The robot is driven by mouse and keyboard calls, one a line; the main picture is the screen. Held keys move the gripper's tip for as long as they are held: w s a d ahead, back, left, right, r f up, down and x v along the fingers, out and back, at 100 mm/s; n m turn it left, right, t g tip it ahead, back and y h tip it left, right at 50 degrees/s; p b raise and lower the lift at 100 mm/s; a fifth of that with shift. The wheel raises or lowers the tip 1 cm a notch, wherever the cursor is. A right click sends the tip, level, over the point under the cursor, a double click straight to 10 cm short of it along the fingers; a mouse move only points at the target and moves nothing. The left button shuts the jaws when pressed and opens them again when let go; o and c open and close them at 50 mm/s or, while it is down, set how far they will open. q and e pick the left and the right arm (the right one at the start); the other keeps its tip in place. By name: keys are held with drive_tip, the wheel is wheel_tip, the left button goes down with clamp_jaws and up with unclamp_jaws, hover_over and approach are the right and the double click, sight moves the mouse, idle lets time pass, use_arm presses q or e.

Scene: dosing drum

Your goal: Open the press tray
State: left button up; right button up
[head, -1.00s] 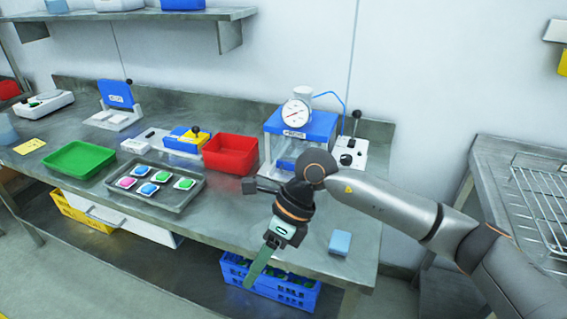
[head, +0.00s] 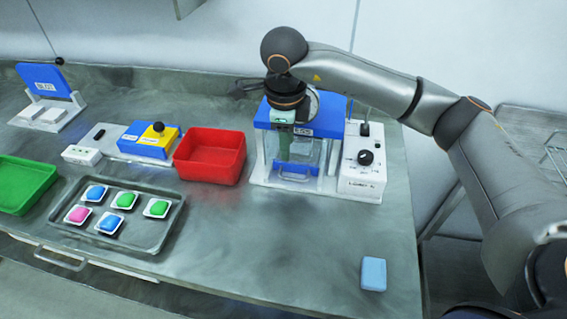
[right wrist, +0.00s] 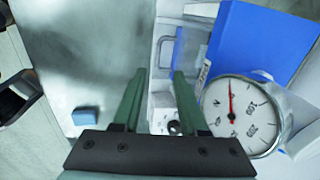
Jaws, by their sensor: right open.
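The press (head: 345,108) has a blue top, white posts and a clear front panel, and stands at the right part of the bench. A tray handle (head: 293,174) shows low at its front. My right gripper (head: 284,156) points down in front of the press's blue top, its green fingers apart and empty. In the right wrist view, the open fingers (right wrist: 159,74) are beside the blue top (right wrist: 255,45) and the round pressure gauge (right wrist: 240,115). My left gripper is out of view.
A white control box (head: 362,165) with a black knob and lever adjoins the press. A red bin (head: 210,158) stands at its left. A grey tray (head: 160,228) holds several coloured pads. A light blue block (head: 373,274) lies near the front right. The bench before the press is clear.

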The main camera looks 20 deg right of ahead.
sight(289, 180)
drive_tip(key=f, duration=0.3)
drive_tip(key=w+f, duration=0.1)
drive_tip(key=f, duration=0.3)
drive_tip(key=d+f+p, duration=0.1)
drive_tip(key=f, duration=0.3)
drive_tip(key=shift+w+d+f, duration=0.1)
drive_tip(key=shift+w+f, duration=0.1)
drive_tip(key=shift+f, duration=0.05)
clamp_jaws()
idle(0.9)
